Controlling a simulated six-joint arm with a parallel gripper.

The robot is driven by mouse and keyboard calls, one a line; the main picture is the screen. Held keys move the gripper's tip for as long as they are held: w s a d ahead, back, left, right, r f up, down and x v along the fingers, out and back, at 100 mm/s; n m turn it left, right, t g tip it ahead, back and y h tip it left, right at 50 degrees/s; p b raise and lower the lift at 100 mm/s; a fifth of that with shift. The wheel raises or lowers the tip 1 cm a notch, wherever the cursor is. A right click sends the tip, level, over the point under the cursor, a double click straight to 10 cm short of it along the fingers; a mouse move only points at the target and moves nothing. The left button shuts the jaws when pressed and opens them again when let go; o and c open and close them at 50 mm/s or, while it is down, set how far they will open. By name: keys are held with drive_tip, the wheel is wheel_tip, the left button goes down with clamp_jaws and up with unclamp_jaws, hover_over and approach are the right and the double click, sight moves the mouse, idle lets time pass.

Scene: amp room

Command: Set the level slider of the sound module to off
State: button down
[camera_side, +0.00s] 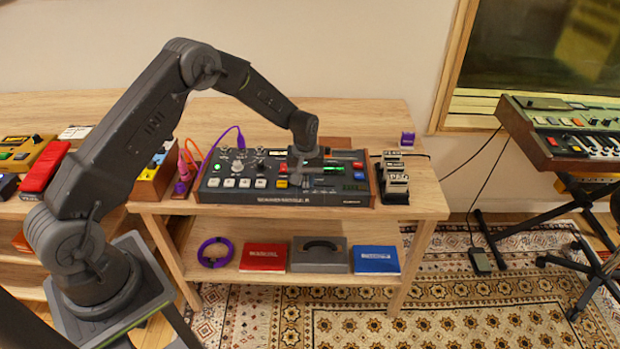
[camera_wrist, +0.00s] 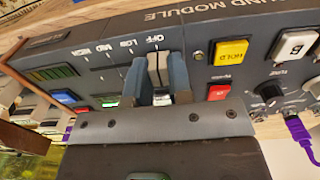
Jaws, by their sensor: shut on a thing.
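The sound module (camera_side: 240,197) is a dark console on the wooden bench in the side view. My gripper (camera_side: 297,178) is over its middle-right part. In the wrist view the module's dark panel (camera_wrist: 205,22) is close up. The pale-edged cap of the level slider (camera_wrist: 158,66) stands between the two fingers of my gripper (camera_wrist: 157,76), which is shut on it. The printed labels run HIGH, MID, a third label and OFF. The cap lines up with the OFF label. The cap's lower part and some of the slot are hidden by the fingers.
Yellow (camera_wrist: 230,51) and red (camera_wrist: 219,91) buttons lie right of the fingers. A knob (camera_wrist: 268,92) and a purple cable (camera_wrist: 300,135) are farther right. A dark pedal-like unit (camera_side: 394,180) stands right of the module. The bench's back right is mostly clear.

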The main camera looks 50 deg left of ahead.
sight(304, 179)
drive_tip(key=c, duration=1)
unclamp_jaws()
drive_tip(key=shift+s+a, duration=0.15)
drive_tip(key=shift+a, duration=0.05)
drive_tip(key=shift+c, duration=0.2)
wheel_tip(304, 179, up, 14)
